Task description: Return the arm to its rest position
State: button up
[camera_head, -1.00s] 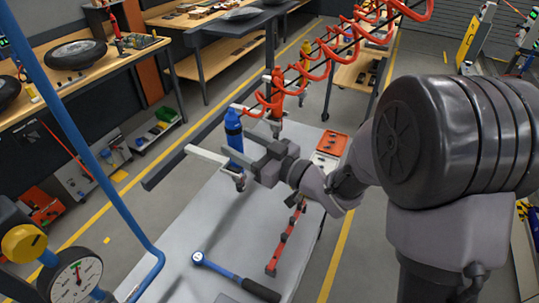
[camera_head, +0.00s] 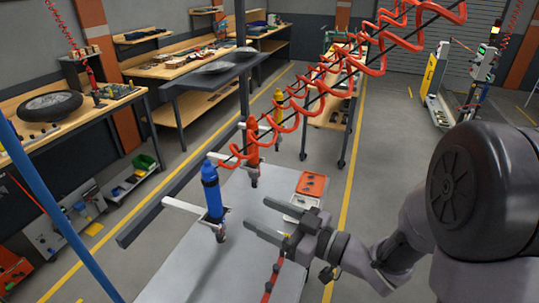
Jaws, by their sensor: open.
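My gripper (camera_head: 266,218) is above the grey work table (camera_head: 185,272), its two fingers apart and pointing left. Nothing shows between the fingers. My arm comes in from the right edge of the picture.
An orange tool (camera_head: 253,152) and a yellow tool (camera_head: 278,106) hang farther back, near coiled red hoses (camera_head: 330,75). An orange tray (camera_head: 311,184) lies on the table behind my gripper. A red bar (camera_head: 272,278) lies below it.

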jog(key=w+d+m+t+h+b, duration=0.5)
jog(key=w+d+m+h, duration=0.2)
jog(key=d+h, duration=0.35)
jog(key=s+d+f+m+g+h+b, duration=0.2)
jog(key=s+d+f+m+h+b, duration=0.1)
jog(key=s+d+m+h, duration=0.3)
jog(key=s+a+f+m+g+y+b, duration=0.1)
jog(key=s+a+f+g, duration=0.1)
jog(key=s, duration=0.7)
jog(key=s+a+f+m+g+y+b, duration=0.2)
jog(key=s+f+g, duration=0.2)
jog(key=s, duration=0.6)
jog(key=shift+s+a, duration=0.25)
jog(key=shift+a, duration=0.15)
jog(key=shift+d, duration=0.15)
